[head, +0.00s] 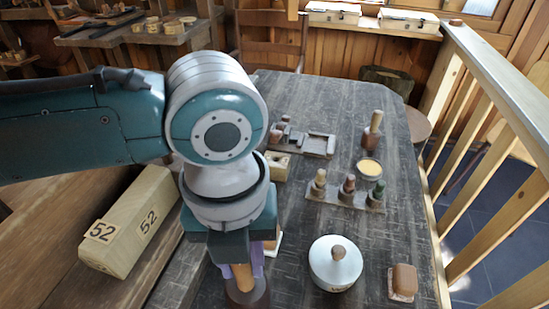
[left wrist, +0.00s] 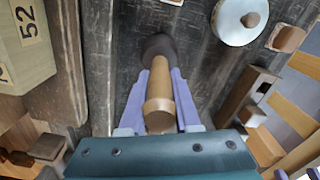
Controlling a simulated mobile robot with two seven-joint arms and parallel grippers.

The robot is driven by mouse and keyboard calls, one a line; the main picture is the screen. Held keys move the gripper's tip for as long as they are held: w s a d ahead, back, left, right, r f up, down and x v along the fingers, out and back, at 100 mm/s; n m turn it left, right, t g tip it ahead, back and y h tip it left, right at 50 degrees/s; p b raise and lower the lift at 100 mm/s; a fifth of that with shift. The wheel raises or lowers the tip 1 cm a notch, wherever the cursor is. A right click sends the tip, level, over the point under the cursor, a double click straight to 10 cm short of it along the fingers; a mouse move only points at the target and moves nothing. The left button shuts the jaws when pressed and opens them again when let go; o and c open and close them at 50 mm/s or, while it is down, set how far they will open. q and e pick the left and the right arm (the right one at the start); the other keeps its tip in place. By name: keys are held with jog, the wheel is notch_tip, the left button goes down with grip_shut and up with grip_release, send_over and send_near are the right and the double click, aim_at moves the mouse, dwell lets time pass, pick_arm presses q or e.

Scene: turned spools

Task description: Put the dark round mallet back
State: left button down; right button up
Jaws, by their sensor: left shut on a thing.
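A mallet with a dark round head (head: 247,294) and a light wooden handle is in my left gripper (head: 244,270), at the near edge of the table. The purple fingers are shut around the handle, with the dark head pointing down. In the left wrist view the handle (left wrist: 160,88) lies between the fingers (left wrist: 160,100), and the dark head (left wrist: 158,45) shows beyond it. I cannot tell whether the head touches the table. A second upright tool with a wooden handle and brown head (head: 372,138) stands at the back right.
A beam marked 52 (head: 130,225) lies left; a railing (head: 480,120) runs right.

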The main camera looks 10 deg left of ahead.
pick_arm(q)
jog(key=shift+f, duration=0.15)
jog(key=c, duration=0.6)
grip_release()
